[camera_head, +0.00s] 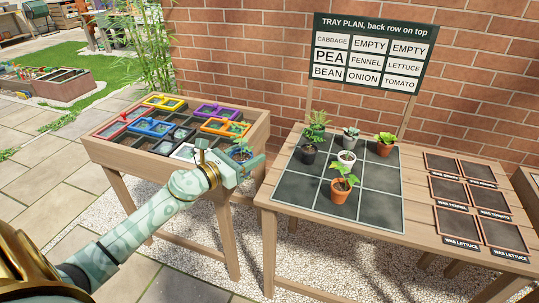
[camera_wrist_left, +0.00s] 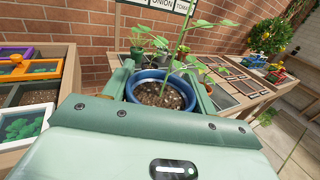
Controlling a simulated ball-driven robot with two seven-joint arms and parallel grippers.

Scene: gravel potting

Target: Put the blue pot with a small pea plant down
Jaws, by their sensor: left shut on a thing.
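My left gripper (camera_head: 246,164) is shut on the blue pot (camera_head: 240,156), held at the right edge of the left planter table. In the left wrist view the blue pot (camera_wrist_left: 160,90) sits upright between the fingers, with soil and a thin green pea stem (camera_wrist_left: 192,45) rising out of it. The dark gridded tray (camera_head: 292,188) lies on the right-hand table, to the right of the pot. The tray plan sign (camera_head: 369,54) stands behind it and reads PEA at the left of its middle row. My right gripper is not in view.
Left front squares are bare. Seed frames (camera_head: 447,190) lie at right; coloured frames (camera_head: 165,102) fill the left table.

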